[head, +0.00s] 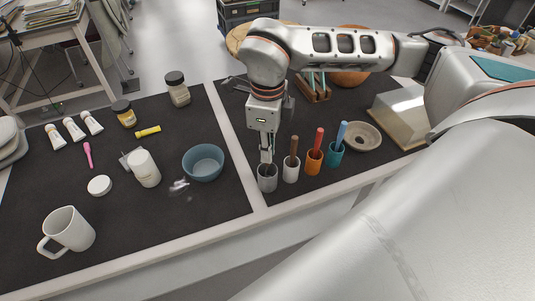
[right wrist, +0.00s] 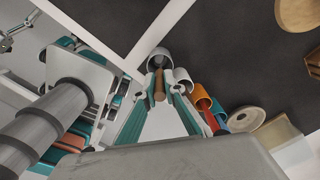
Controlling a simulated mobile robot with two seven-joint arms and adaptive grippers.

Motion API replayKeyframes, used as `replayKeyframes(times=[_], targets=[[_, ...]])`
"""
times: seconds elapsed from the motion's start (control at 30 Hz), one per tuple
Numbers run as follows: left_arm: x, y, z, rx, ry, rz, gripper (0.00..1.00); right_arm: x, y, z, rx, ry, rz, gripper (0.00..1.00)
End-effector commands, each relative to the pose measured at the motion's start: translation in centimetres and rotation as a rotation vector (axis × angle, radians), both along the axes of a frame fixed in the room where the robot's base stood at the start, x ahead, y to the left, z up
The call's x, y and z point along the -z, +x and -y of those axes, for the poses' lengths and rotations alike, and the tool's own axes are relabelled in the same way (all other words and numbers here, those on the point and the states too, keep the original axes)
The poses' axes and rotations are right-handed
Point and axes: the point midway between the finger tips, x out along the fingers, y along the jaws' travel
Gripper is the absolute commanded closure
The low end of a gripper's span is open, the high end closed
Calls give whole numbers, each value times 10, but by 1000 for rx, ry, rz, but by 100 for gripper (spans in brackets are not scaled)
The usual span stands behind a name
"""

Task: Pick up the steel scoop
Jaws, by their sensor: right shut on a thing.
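My right gripper (head: 266,157) points down just above a grey cup (head: 267,184) at the left end of a row of cups. In the right wrist view its fingers (right wrist: 158,92) are shut on a tan handle (right wrist: 158,82) that stands in the grey cup (right wrist: 159,58). The lower end of this tan-handled tool is hidden in the cup, so I cannot tell if it is the steel scoop. My left gripper is not in view.
Close to the right stand a white cup (head: 291,174) with a brown handle, an orange cup (head: 313,164) and a teal cup (head: 334,158). A blue bowl (head: 203,163) and small shiny pieces (head: 179,186) lie left. A mug (head: 68,231) stands front left.

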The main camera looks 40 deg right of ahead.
Motion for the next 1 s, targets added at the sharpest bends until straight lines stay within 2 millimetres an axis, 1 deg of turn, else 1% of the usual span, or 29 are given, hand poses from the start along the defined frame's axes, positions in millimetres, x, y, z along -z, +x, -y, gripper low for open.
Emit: replayKeyframes(times=[0.27,0.37,0.47,0.57,0.77,1.0], targets=[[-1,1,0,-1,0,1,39,-4,1,0,0,1,2,100],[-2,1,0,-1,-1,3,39,-12,1,0,0,0,5,100],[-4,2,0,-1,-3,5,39,-24,1,0,0,0,5,100],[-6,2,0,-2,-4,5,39,-41,2,0,1,0,8,100],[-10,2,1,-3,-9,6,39,-82,2,0,1,0,8,100],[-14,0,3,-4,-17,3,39,-143,2,0,2,0,9,100]])
